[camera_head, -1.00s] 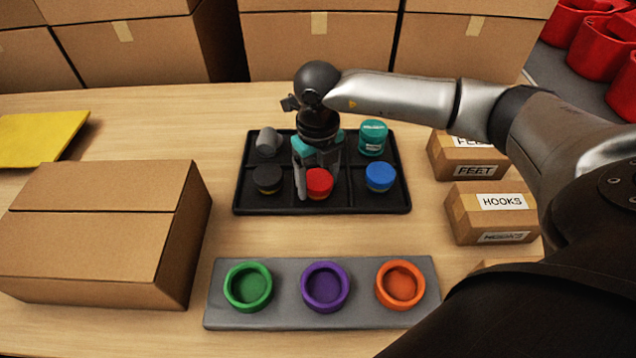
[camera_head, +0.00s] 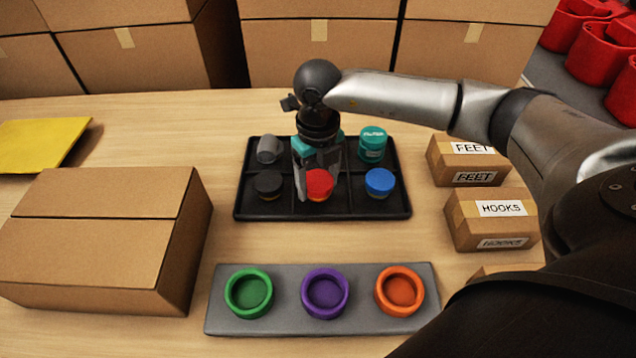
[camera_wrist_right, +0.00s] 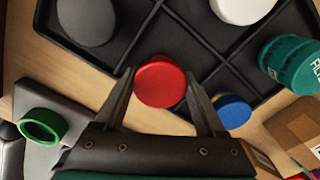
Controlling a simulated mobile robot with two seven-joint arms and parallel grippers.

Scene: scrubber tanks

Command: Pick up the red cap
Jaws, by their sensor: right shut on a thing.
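The red cap (camera_head: 319,183) is in the front middle compartment of the black tray (camera_head: 391,211). My right gripper (camera_head: 318,190) reaches down from above and is shut on the red cap, one finger on each side. In the right wrist view the red cap (camera_wrist_right: 160,82) sits between the two fingers of the right gripper (camera_wrist_right: 160,90). Whether the cap touches the tray floor I cannot tell. My left gripper is not in view.
A black cap (camera_head: 268,184) and a blue cap (camera_head: 380,181) flank the red one. Behind stand a grey piece (camera_head: 269,150) and a teal jar (camera_head: 372,146). A grey plate (camera_head: 222,322) with green, purple and orange rings lies in front. Cardboard boxes (camera_head: 100,235) stand both sides.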

